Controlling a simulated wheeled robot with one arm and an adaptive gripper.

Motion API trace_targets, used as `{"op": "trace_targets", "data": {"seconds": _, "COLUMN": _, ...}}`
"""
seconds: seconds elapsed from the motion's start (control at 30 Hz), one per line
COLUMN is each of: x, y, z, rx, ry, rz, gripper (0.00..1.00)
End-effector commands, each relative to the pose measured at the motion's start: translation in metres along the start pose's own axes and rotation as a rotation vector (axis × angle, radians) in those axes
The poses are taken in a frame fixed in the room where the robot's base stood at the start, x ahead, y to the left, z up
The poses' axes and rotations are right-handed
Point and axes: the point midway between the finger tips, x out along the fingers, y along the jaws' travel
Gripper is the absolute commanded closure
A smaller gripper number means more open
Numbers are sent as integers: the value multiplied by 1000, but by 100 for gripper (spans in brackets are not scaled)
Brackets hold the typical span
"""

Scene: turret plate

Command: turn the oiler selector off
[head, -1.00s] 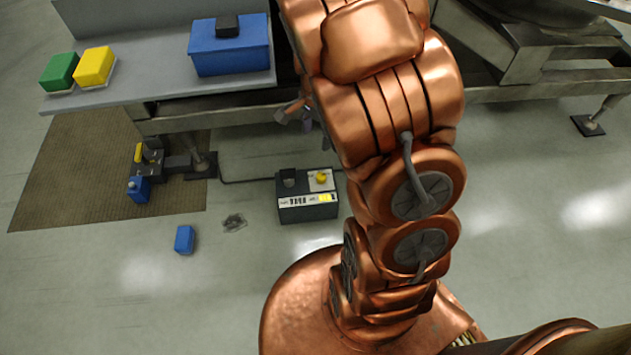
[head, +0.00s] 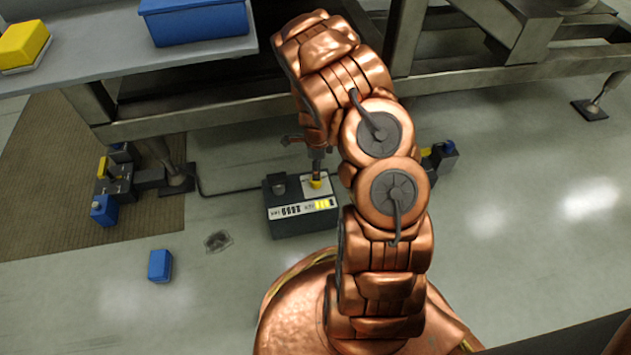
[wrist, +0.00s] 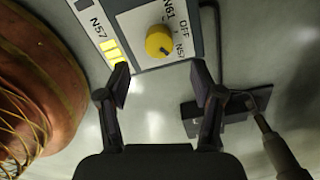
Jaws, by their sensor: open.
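The oiler selector is a round yellow knob (wrist: 159,40) on a white panel (wrist: 140,18) printed N61, OFF and N57. A small dark mark shows on the knob's lower right edge in the wrist view; I cannot tell surely which label it points at. In the head view the knob (head: 316,184) is partly hidden by my gripper (head: 317,168). In the wrist view my gripper (wrist: 161,78) is open and empty, its two fingers spread below the knob in the picture, apart from it.
The panel tops a dark box (head: 303,225) on the floor, with a cable along its far side. A bench (head: 190,70) with metal legs stands behind it. A blue block (head: 160,265) and a dark unit (head: 120,185) lie to the left. Floor at right is mostly clear.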

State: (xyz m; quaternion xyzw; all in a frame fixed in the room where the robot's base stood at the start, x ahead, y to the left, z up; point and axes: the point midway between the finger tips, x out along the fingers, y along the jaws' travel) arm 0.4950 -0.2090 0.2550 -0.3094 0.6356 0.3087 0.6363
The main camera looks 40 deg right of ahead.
Motion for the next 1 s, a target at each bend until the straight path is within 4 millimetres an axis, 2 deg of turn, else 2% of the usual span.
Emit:
{"op": "trace_targets", "data": {"seconds": 0.17, "x": 17, "y": 1, "z": 3, "rx": -7, "ry": 1, "rz": 1, "gripper": 34}}
{"op": "trace_targets", "data": {"seconds": 0.53, "x": 68, "y": 2, "z": 2, "rx": -6, "ry": 0, "rz": 3, "gripper": 34}}
{"op": "trace_targets", "data": {"seconds": 0.67, "x": 74, "y": 2, "z": 1, "rx": -5, "ry": 0, "rz": 3, "gripper": 34}}
{"op": "trace_targets", "data": {"seconds": 0.9, "x": 74, "y": 1, "z": 1, "rx": -4, "ry": 0, "rz": 2, "gripper": 34}}
{"op": "trace_targets", "data": {"seconds": 1.0, "x": 74, "y": 1, "z": 0, "rx": -4, "ry": 0, "rz": 2, "gripper": 44}}
